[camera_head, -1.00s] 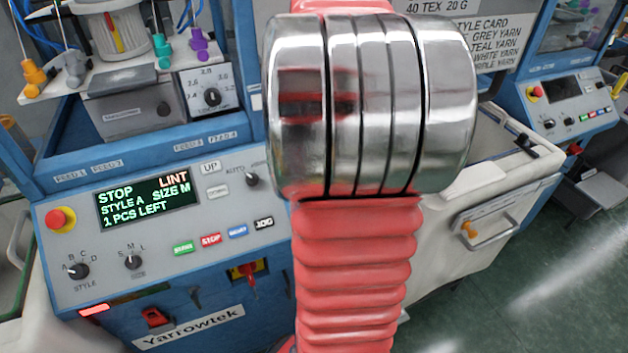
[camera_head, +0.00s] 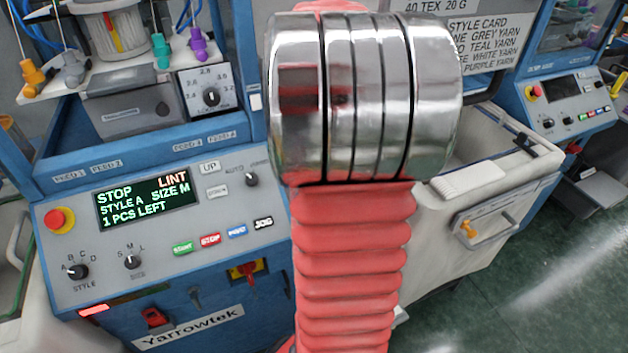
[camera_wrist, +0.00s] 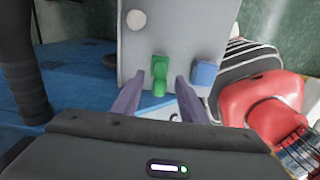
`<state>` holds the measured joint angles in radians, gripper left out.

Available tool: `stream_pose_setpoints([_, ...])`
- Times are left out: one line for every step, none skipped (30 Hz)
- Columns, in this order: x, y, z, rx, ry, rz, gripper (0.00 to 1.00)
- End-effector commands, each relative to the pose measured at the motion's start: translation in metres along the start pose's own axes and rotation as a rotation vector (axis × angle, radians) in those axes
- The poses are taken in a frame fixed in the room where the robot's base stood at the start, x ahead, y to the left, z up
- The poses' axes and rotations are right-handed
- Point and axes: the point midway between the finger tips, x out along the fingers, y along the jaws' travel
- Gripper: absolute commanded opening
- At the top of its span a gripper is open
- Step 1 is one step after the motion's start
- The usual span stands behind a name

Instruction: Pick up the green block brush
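The green block brush (camera_wrist: 160,66) shows in the wrist view against a pale grey panel, with a narrower green part below its upper block. My gripper (camera_wrist: 159,86) is open, its two purple-grey fingers apart. In the picture, the brush's lower part lies between the fingertips. I cannot tell how much depth separates them, and I see no clear contact. In the head view my arm fills the middle, and neither my gripper nor the brush shows.
A blue block (camera_wrist: 205,72) sits on the pale panel (camera_wrist: 182,32) just right of the brush. A round pale knob (camera_wrist: 136,20) is at upper left. In the head view, a knitting machine's control panel (camera_head: 150,260) stands left and a white bin (camera_head: 440,235) right.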

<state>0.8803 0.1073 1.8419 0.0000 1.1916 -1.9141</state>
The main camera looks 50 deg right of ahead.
Motion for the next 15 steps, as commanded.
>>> stream_pose_setpoints([0.005,-0.001,-0.001,0.000,0.001,-0.002,0.39])
stream_pose_setpoints([0.009,-0.001,-0.001,0.000,0.001,-0.003,0.39])
stream_pose_setpoints([0.014,-0.001,-0.002,-0.001,0.001,-0.003,0.39])
stream_pose_setpoints([0.019,-0.002,-0.002,-0.001,0.001,-0.004,0.39])
stream_pose_setpoints([0.023,-0.002,-0.003,-0.001,0.002,-0.004,0.39])
stream_pose_setpoints([0.028,-0.002,-0.003,-0.001,0.001,-0.004,0.39])
stream_pose_setpoints([0.032,-0.002,-0.003,-0.001,0.001,-0.004,0.39])
stream_pose_setpoints([0.036,-0.002,-0.003,-0.001,0.001,-0.004,0.39])
stream_pose_setpoints([0.040,-0.002,-0.003,-0.001,0.001,-0.003,0.39])
stream_pose_setpoints([0.042,-0.002,-0.003,-0.001,0.001,-0.002,0.39])
stream_pose_setpoints([0.044,-0.001,-0.003,-0.001,0.001,-0.002,0.39])
stream_pose_setpoints([0.045,-0.001,-0.003,-0.001,0.000,-0.001,0.39])
stream_pose_setpoints([0.046,-0.001,-0.003,-0.001,0.000,-0.001,0.39])
stream_pose_setpoints([0.046,-0.001,-0.003,-0.001,0.000,-0.001,0.39])
stream_pose_setpoints([0.046,-0.001,-0.003,-0.001,0.000,-0.001,0.39])
